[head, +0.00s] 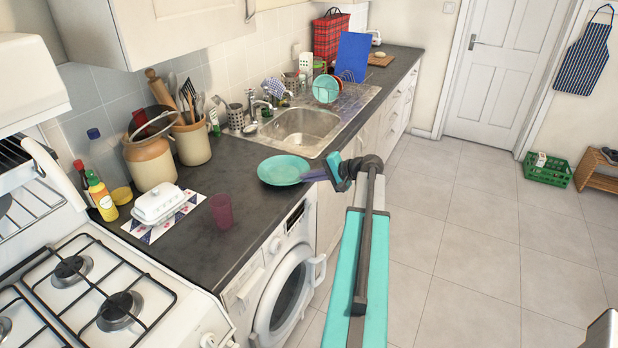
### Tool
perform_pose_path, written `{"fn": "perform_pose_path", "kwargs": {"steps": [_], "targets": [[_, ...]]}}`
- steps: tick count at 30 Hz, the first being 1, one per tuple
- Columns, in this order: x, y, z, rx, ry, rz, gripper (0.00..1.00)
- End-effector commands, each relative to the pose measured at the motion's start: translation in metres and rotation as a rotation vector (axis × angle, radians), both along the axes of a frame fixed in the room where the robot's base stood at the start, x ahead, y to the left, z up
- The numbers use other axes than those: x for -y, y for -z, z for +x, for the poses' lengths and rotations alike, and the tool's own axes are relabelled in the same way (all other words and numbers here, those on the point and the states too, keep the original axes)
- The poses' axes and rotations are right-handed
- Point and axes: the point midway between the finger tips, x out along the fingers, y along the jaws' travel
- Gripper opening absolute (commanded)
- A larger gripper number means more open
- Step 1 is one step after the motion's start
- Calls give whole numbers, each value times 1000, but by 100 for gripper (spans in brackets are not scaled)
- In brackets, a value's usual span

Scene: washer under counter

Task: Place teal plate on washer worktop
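The teal plate (283,169) is level, over the dark worktop (240,222) above the washer (285,290), close to the sink. I cannot tell whether its underside touches the worktop. My gripper (313,175) comes in from the right, across the worktop's front edge. Its fingers are at the plate's right rim and look closed on it. The finger tips are small here and partly merge with the rim.
A utensil crock (191,141) and brown jar (150,161) stand behind. The sink (302,130) lies beyond. The gas hob (95,300) is at lower left.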

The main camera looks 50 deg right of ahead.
Motion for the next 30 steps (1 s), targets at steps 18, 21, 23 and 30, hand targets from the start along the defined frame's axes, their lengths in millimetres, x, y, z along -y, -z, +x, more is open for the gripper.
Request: {"fn": "perform_pose_path", "kwargs": {"steps": [18, 21, 23, 30], "targets": [[1, 10, -1, 0, 2, -1, 10], [1, 10, -1, 0, 2, -1, 10], [1, 10, -1, 0, 2, -1, 10], [1, 8, -1, 0, 2, -1, 10]]}}
